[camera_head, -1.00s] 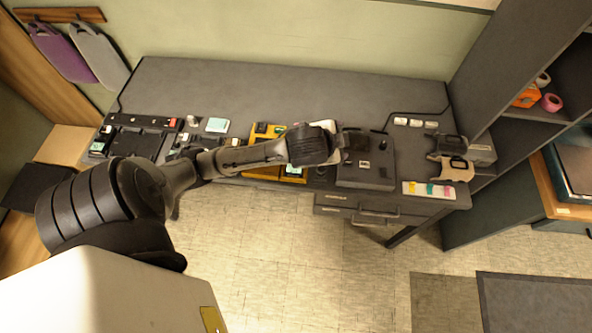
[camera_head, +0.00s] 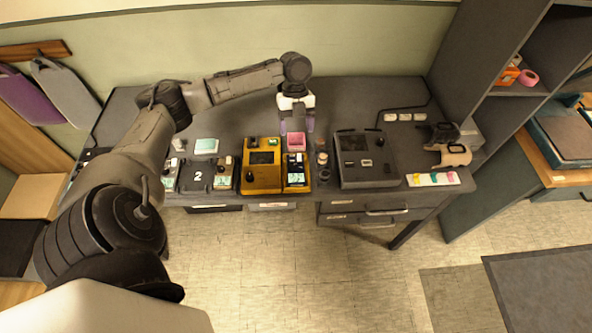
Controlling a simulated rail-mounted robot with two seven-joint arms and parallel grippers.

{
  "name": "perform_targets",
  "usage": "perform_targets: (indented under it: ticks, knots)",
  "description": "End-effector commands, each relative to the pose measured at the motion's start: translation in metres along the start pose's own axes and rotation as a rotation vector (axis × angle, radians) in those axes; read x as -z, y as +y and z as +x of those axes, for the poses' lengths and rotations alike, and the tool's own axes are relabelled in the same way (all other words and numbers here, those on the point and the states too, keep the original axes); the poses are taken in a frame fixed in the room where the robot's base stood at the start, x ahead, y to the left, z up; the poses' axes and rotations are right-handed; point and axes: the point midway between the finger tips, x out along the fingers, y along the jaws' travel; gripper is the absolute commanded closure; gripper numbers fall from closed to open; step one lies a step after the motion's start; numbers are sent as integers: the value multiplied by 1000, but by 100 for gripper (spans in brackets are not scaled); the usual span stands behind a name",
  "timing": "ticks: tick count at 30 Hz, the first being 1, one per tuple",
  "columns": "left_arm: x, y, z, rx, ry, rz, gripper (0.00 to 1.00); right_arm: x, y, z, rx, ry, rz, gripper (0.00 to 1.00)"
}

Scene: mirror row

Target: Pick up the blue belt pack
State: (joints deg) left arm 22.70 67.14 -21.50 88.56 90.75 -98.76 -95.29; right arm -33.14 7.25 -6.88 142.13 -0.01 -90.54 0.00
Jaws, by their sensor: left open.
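My left gripper (camera_head: 296,126) is open and empty, pointing down over the back of the desk, just behind a pink pad (camera_head: 296,141). A yellow charging base (camera_head: 262,184) stands in front of it, with a dark pack (camera_head: 295,161) with a pale screen or label at its right side. A dark base marked 2 (camera_head: 198,177) stands to the left, with small packs with pale blue-green faces beside it, one on the right (camera_head: 223,171) and one on the left (camera_head: 170,177). I cannot tell which pack is the blue one. My right gripper is not in view.
A grey console (camera_head: 364,158) stands right of the yellow base, with small round jars (camera_head: 322,160) between. A pale green pad (camera_head: 206,146) lies at the left. A card with coloured tabs (camera_head: 433,179) lies at the right. The desk's back middle is mostly clear.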

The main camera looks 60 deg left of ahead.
Motion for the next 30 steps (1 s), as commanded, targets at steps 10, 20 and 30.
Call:
perform_targets:
  ticks: [10, 20, 30]
  knots:
    - [0, 1, 17, -6, -1, 188, 28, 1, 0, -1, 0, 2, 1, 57]
    - [0, 1, 70, -5, -1, 188, 28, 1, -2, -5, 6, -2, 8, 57]
    - [0, 1, 88, -3, -3, 187, 28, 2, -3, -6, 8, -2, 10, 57]
